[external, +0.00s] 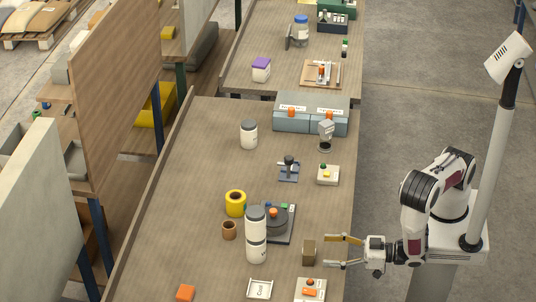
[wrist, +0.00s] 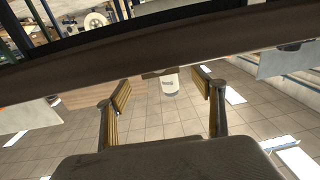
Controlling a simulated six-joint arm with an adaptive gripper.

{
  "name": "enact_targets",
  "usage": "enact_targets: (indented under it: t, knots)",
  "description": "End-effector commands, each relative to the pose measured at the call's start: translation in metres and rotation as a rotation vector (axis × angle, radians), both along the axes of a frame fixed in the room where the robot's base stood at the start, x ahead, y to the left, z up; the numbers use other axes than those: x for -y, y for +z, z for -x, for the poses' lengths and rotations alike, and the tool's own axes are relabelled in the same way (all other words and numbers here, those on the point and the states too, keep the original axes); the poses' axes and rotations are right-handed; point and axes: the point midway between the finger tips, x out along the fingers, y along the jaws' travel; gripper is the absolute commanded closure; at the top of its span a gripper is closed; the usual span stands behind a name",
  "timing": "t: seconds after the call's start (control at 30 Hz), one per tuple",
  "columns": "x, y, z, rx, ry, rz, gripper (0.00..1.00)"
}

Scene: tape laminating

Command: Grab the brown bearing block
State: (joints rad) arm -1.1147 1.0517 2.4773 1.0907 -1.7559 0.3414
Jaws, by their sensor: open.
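The brown block (external: 309,252) stands on the bench near its right edge, in the lower part of the external view. My gripper (external: 328,251) is just to its right, level with it, pointing left. Its two long tan-and-black fingers are spread apart, with nothing seen between them. The block appears just beyond the fingertips, apart from them. In the wrist view my gripper (wrist: 162,85) shows both fingers wide apart; I cannot clearly make out the block there.
A brown cup (external: 229,230) and a yellow roll (external: 235,204) are farther left. A button box (external: 310,290) is close in front. The bench behind the block is clear.

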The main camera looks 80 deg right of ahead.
Motion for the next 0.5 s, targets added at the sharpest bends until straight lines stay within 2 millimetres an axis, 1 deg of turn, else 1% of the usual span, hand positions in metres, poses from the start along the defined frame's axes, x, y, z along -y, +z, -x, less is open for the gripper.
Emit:
enact_targets:
  t: [0.5]
  knots:
    - [-0.002,0.0,-0.036,0.0,-0.002,-0.002,0.32]
